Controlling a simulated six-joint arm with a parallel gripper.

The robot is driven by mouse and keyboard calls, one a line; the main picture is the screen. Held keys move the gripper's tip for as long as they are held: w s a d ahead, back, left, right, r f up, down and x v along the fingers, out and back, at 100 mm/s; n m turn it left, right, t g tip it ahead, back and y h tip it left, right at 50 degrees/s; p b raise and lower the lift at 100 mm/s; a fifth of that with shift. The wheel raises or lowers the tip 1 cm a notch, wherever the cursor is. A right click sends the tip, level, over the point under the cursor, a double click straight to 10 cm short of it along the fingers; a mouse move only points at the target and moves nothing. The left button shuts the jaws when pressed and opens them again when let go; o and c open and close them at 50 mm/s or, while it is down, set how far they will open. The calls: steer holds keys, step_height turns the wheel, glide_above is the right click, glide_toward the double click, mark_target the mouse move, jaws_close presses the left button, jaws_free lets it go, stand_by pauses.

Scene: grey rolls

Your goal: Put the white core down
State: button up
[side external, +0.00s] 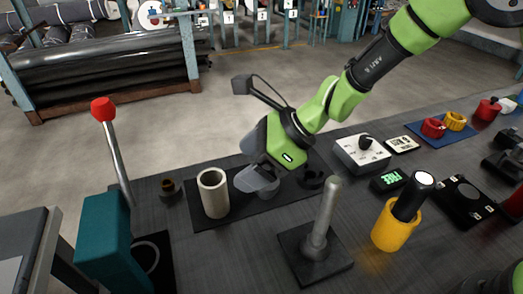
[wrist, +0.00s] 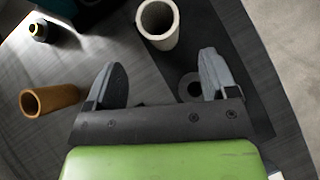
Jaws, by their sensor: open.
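The white core (side external: 213,193) is an off-white hollow tube. It stands upright on a black mat (side external: 285,198), open end up. My gripper (side external: 260,183) is just right of it in the side view, low over the same mat. In the wrist view, the white core (wrist: 158,27) is beyond the fingertips, and the spread fingers of my gripper (wrist: 160,72) have nothing between them. The gripper is open and apart from the core. A flat grey ring (wrist: 190,85) shows on the mat by the right finger.
A grey post on a square base (side external: 317,240) stands in front of the mat. A red-knobbed lever (side external: 104,110) and teal block (side external: 105,235) stand at left. A yellow holder (side external: 393,228) is at right. A brown tube (wrist: 50,99) shows left of my fingers in the wrist view.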

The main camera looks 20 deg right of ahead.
steer(key=v, duration=0.2)
steer(key=shift+d+r, duration=0.25)
steer(key=s+d+r+n+t, duration=0.1)
steer(key=s+d+r+n, duration=0.35)
steer(key=r, duration=0.35)
steer(key=s+d+r+n, duration=0.3)
steer(key=d+r+n, duration=0.25)
steer(key=r, duration=0.25)
steer(key=s+d+r+n+t+h, duration=0.2)
steer(key=s+d+n+h, duration=0.4)
steer(key=s+d, duration=0.5)
steer(key=s+n, duration=0.2)
steer(key=shift+s+d+n+t, duration=0.2)
steer(key=shift+s+n+t, duration=0.1)
steer(key=shift+s, duration=0.1)
steer(key=shift+r, duration=0.1)
